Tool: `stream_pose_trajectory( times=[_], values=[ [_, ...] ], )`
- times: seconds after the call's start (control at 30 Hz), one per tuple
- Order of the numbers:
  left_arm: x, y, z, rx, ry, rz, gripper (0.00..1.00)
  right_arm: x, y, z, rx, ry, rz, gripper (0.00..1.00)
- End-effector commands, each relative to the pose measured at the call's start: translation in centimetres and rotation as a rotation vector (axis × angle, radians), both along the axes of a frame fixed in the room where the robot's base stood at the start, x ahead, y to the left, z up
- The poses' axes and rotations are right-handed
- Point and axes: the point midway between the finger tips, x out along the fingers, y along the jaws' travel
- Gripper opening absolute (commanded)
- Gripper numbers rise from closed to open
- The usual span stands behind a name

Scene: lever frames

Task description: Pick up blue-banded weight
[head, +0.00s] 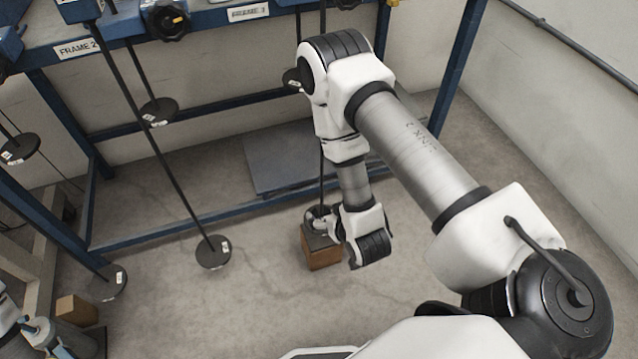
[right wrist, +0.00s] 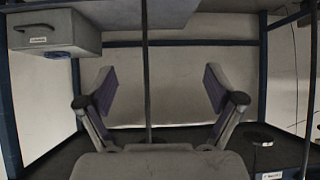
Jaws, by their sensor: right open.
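I cannot make out a blue-banded weight clearly in either view. In the head view my right gripper (head: 319,217) is low in front of the frame, beside a thin hanging rod (head: 322,180) and just above a brown block (head: 321,254) with a grey top. In the right wrist view the right gripper (right wrist: 159,88) has its two fingers wide apart, with a dark upright rod (right wrist: 146,70) showing between them; nothing is gripped. My left gripper (head: 50,340) shows only partly at the lower left corner, and its jaws are unclear.
Several dark discs, such as this one (head: 213,252), hang on rods from the blue frame (head: 170,235). A grey plate (head: 280,155) lies behind the rod. A small brown block (head: 77,310) is at lower left. The front middle floor is clear.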

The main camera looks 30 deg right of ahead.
Motion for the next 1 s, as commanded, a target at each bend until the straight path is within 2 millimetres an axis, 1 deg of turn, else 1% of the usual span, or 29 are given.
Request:
stream_pose_trajectory(
  times=[0.03, 0.07, 0.1, 0.17, 0.2, 0.3, 0.4, 0.47, 0.57, 0.73, 0.9, 1.0],
  values=[
    [0.0, 0.0, -5.9, 0.0, 0.001, 0.0, 0.4, 0.7, -0.4, -5.3, -0.009, -0.049, -0.01, 0.92],
    [0.0, 0.0, -7.5, 0.0, 0.001, 0.0, 0.4, 1.2, -0.6, -6.4, -0.013, -0.079, -0.016, 0.92],
    [0.0, 0.0, -9.6, 0.0, 0.001, 0.001, 0.4, 1.7, -0.9, -8.0, -0.02, -0.114, -0.023, 0.92],
    [0.0, 0.0, -12.7, 0.0, 0.0, 0.001, 0.4, 2.2, -1.3, -10.5, -0.029, -0.158, -0.032, 0.92],
    [0.0, 0.0, -14.6, 0.0, 0.0, 0.001, 0.4, 2.5, -1.6, -12.0, -0.035, -0.184, -0.039, 0.92],
    [0.0, 0.0, -18.2, 0.0, 0.0, 0.001, 0.4, 3.0, -2.1, -14.9, -0.044, -0.228, -0.05, 0.92],
    [0.0, 0.0, -19.9, 0.0, 0.0, 0.001, 0.4, 3.3, -2.4, -16.3, -0.05, -0.253, -0.057, 0.92],
    [0.0, 0.0, -20.1, 0.0, 0.0, 0.001, 0.4, 3.4, -2.5, -16.4, -0.052, -0.26, -0.059, 0.92],
    [0.1, 0.0, -20.4, 0.0, -0.001, 0.002, 0.4, 4.2, -2.7, -16.6, -0.053, -0.267, -0.061, 0.92],
    [0.2, 0.0, -21.7, 0.0, -0.003, 0.004, 0.4, 6.2, -3.3, -17.6, -0.052, -0.265, -0.062, 0.92],
    [0.3, 0.1, -24.4, 0.001, -0.006, 0.009, 0.4, 8.8, -4.1, -19.2, -0.052, -0.266, -0.061, 0.92],
    [0.3, 0.1, -24.8, 0.001, -0.007, 0.011, 0.4, 10.0, -4.4, -19.4, -0.053, -0.264, -0.06, 0.92]
  ],
)
